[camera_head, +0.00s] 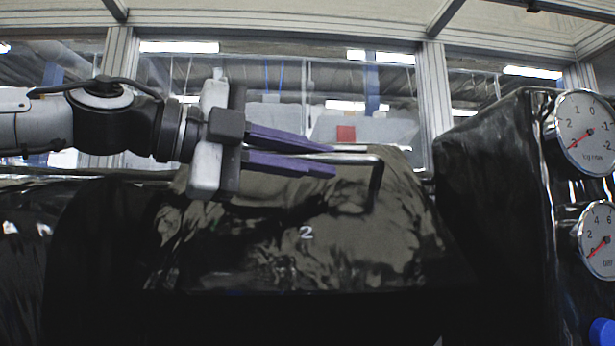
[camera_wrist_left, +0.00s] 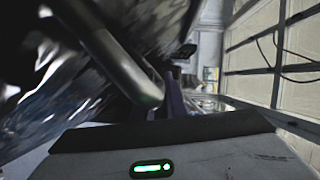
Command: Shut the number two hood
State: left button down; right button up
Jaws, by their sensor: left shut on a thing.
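The number two hood (camera_head: 290,262) is a dark glossy cover with a white 2 on its front, in the middle of the head view. A grey metal bar handle (camera_head: 376,182) stands out from its upper part. My left gripper (camera_head: 335,160) comes in from the left with purple fingers shut on the handle. In the left wrist view the handle (camera_wrist_left: 122,70) runs down to the purple fingers (camera_wrist_left: 172,98), and the glossy hood fills the left side. The fingertips' contact is partly hidden there. My right gripper is not in view.
A dark housing (camera_head: 490,190) stands close on the right, with two round gauges (camera_head: 586,134) and a blue knob (camera_head: 602,331). Another dark glossy surface (camera_head: 20,240) lies at the left. Framed windows (camera_head: 290,80) are behind.

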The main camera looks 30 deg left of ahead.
pick_arm(q)
jog(key=shift+s+d+f, duration=0.35)
jog(key=shift+s+d, duration=0.05)
jog(key=shift+s, duration=0.05)
